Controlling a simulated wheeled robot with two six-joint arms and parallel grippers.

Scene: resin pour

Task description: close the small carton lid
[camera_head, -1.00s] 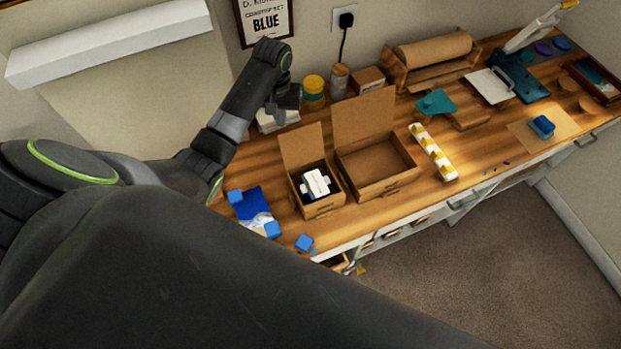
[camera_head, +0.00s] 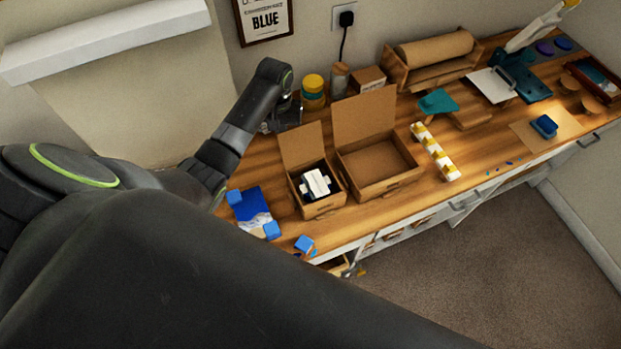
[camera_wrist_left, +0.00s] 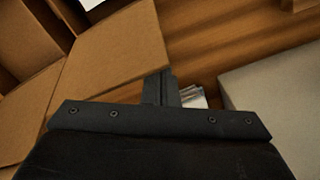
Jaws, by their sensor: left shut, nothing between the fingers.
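The small carton (camera_head: 322,209) stands on the bench with its lid (camera_head: 302,148) standing up at the back. Inside it lies a dark item with a white label (camera_head: 317,183). My left gripper (camera_head: 286,122) is shut and empty, low behind the lid and to its left. In the left wrist view the shut fingers (camera_wrist_left: 161,88) are at the edge of a brown cardboard panel, which looks like the lid (camera_wrist_left: 115,50). I cannot tell whether they touch it. My right gripper is not in view.
A larger open carton (camera_head: 380,190) stands just right of the small one. Jars (camera_head: 313,92) and a small brown box (camera_head: 368,79) stand behind. A blue-and-white packet (camera_head: 252,203) and blue blocks (camera_head: 304,244) lie left and in front. A yellow-and-white strip (camera_head: 436,152) lies to the right.

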